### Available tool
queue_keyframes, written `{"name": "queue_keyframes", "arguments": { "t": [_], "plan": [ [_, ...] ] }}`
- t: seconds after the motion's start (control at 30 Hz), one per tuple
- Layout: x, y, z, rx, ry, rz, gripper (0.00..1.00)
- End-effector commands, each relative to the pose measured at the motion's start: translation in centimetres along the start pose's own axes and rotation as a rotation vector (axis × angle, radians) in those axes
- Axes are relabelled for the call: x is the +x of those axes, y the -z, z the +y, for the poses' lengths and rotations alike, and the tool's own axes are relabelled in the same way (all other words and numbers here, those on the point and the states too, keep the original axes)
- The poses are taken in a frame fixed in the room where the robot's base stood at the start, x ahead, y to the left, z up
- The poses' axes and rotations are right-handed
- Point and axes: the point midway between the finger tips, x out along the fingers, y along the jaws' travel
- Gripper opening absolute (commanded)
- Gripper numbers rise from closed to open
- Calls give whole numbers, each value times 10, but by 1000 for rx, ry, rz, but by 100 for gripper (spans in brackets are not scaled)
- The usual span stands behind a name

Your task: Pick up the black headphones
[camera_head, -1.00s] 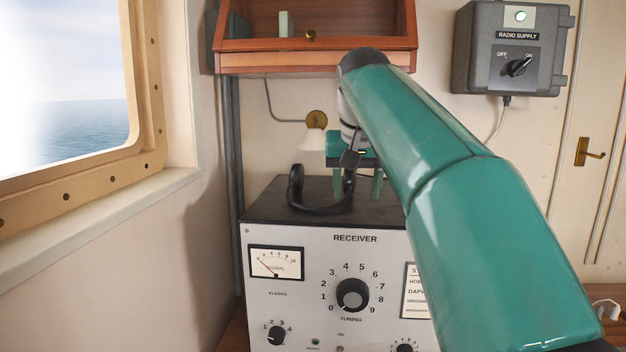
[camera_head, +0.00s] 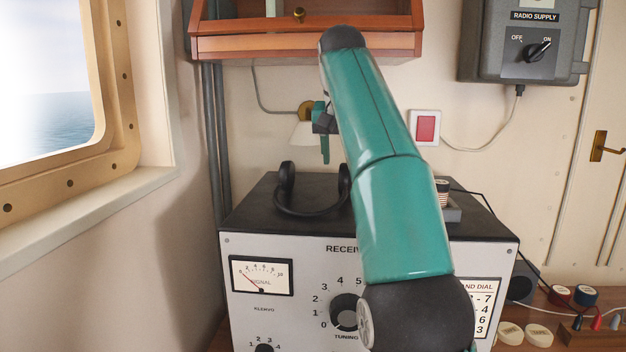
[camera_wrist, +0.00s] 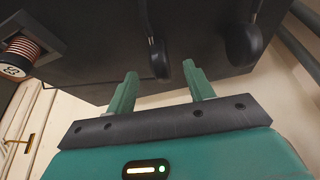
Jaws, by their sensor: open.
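The black headphones (camera_head: 302,213) lie on the dark top of the receiver, near its left side, with both ear cups standing up and the band curving toward the front. My gripper (camera_head: 324,152) is above and behind them in the head view, partly hidden by my arm. In the wrist view my gripper (camera_wrist: 160,88) is open with nothing between its fingers. The headphones (camera_wrist: 158,58) show there beyond the fingertips, one ear cup near the gap and the other farther right. Their band runs out of the top of the frame.
The receiver (camera_head: 250,215) stands under a wooden shelf (camera_head: 300,45). A small block with a copper coil (camera_wrist: 22,48) sits on the receiver top. A wall lamp (camera_head: 302,134) is behind my gripper. A window is at the left, and plugs and leads lie at lower right.

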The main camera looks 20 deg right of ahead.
Motion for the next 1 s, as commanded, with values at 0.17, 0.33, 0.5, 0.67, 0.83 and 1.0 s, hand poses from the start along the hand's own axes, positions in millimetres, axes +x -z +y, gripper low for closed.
{"name": "queue_keyframes", "arguments": {
  "t": [0.17,0.33,0.5,0.67,0.83,1.0],
  "plan": [
    [15,-3,0,-2,-1,-6,53],
    [22,-4,1,-3,-1,-6,53],
    [42,-4,4,-3,-1,-8,53],
    [64,-3,4,-4,-1,-7,53],
    [71,-1,4,-4,0,-4,53],
    [71,-1,4,-4,0,-5,47]
  ]
}}
